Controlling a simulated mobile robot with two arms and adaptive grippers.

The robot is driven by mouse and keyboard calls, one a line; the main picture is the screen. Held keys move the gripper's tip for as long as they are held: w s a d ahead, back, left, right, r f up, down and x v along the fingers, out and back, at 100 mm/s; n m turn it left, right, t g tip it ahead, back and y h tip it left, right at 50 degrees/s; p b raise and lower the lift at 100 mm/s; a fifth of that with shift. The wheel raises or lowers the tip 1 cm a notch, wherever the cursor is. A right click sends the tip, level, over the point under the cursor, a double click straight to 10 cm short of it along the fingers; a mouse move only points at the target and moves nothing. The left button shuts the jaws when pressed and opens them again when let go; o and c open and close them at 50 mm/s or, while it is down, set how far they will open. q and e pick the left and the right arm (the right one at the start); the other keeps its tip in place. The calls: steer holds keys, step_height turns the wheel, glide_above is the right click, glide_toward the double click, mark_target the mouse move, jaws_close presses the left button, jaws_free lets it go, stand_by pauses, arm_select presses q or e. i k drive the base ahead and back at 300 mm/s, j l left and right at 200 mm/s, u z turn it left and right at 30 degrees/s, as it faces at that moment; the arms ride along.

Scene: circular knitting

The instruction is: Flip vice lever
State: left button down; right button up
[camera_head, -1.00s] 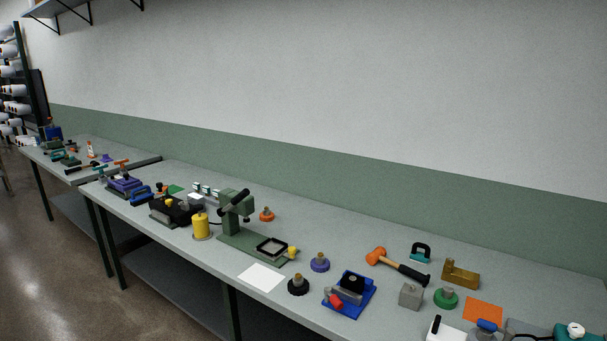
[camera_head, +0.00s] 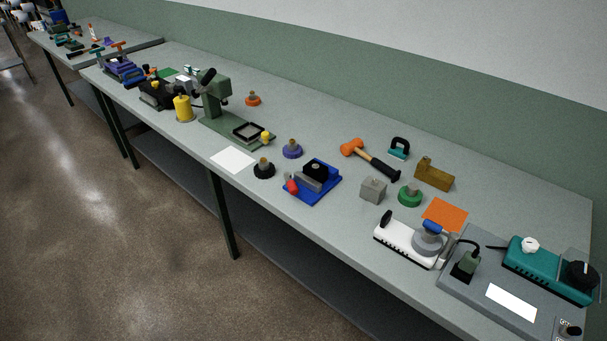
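A small vice-like fixture (camera_head: 325,190) sits on the bench, right of the middle of the head view. It has a flat blue base, a grey angled block, a black block and a short red piece at its left front that looks like a lever end. The rest of the lever is too small to tell. A blue tool with an orange-topped part (camera_head: 124,70) stands far left on the bench; I cannot tell whether it is also a vice. Neither of my grippers is in view.
A green press (camera_head: 216,100) stands left of the fixture. A black knob (camera_head: 264,169), purple knob (camera_head: 292,149), grey block (camera_head: 373,190) and mallet (camera_head: 372,160) lie around it. A white device (camera_head: 405,243) and teal machine (camera_head: 548,270) stand right. Floor before the bench is clear.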

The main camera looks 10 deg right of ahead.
mark_target(293, 190)
steer(key=l+u, duration=0.2)
steer(key=l, duration=0.4)
steer(key=k+l+u, duration=0.1)
steer(key=l+u, duration=0.15)
steer(key=l, duration=0.35)
steer(key=k+z, duration=0.1)
steer(key=z, duration=0.3)
steer(key=k+z, duration=0.1)
steer(key=z, duration=0.35)
steer(key=k+z, duration=0.1)
steer(key=z, duration=0.3)
